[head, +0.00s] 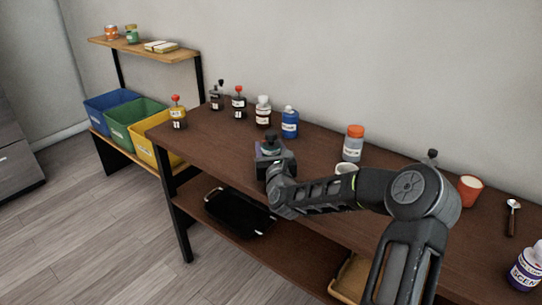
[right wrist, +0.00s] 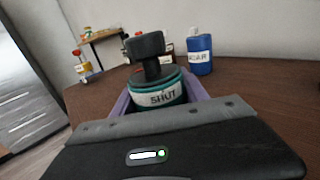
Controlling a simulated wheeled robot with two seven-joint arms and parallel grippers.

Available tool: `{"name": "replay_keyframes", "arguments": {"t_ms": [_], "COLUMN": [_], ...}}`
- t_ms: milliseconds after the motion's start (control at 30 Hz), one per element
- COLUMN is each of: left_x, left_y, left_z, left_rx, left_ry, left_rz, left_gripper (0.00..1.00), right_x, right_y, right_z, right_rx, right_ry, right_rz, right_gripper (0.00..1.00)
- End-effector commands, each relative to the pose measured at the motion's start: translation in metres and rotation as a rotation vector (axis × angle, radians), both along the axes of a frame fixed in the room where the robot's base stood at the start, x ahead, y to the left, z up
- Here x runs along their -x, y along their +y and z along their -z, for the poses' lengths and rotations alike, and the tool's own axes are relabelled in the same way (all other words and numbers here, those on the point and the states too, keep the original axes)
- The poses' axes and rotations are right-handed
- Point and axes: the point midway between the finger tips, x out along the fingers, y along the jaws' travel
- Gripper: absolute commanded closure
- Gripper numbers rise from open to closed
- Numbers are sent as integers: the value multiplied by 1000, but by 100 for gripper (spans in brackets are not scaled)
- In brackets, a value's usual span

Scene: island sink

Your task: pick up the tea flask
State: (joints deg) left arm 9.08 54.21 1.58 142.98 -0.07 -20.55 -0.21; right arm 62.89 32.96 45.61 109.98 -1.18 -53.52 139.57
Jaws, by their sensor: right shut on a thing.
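A dark teal flask (right wrist: 158,92) with a black knobbed stopper and a white label stands upright between the purple fingers of my right gripper (right wrist: 160,98). The label seems to read "SHUT"; I cannot read the word tea on it. The right gripper is shut on this flask. In the head view the right gripper (head: 272,150) is at the near edge of the brown table, with the flask's dark top (head: 270,141) just showing above it. Whether the flask's base touches the table is hidden. My left gripper is not in view.
On the brown table (head: 215,135), a blue bottle (head: 290,123), a white-capped bottle (head: 263,112) and red-topped bottles stand behind the gripper. An orange-lidded jar (head: 353,144) and white cup (head: 346,169) are to its right. A black tray (head: 240,213) lies on the lower shelf.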

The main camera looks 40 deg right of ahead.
Motion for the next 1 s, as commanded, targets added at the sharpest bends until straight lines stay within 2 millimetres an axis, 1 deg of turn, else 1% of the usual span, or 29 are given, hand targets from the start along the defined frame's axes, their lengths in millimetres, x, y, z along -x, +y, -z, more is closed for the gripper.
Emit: {"name": "replay_keyframes", "arguments": {"t_ms": [167, 267, 367, 600, 700, 833, 1000], "left_x": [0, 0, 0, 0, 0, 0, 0], "left_y": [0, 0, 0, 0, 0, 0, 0], "left_z": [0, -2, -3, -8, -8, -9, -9], "left_rx": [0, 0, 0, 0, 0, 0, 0], "left_ry": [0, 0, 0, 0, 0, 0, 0], "left_rz": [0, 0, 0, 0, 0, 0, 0], "left_gripper": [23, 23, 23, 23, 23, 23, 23], "right_x": [0, 0, 0, 0, 0, 0, 0], "right_y": [0, 0, 0, 0, 0, 0, 0], "right_z": [-3, -12, -27, -75, -90, -100, -101], "right_rx": [1, 3, 3, 5, 4, 2, 0], "right_ry": [-2, -3, -3, -4, -4, -2, -1], "right_rz": [0, 0, 0, 1, 1, 1, 0], "right_gripper": [95, 95, 95, 95, 95, 95, 95]}}
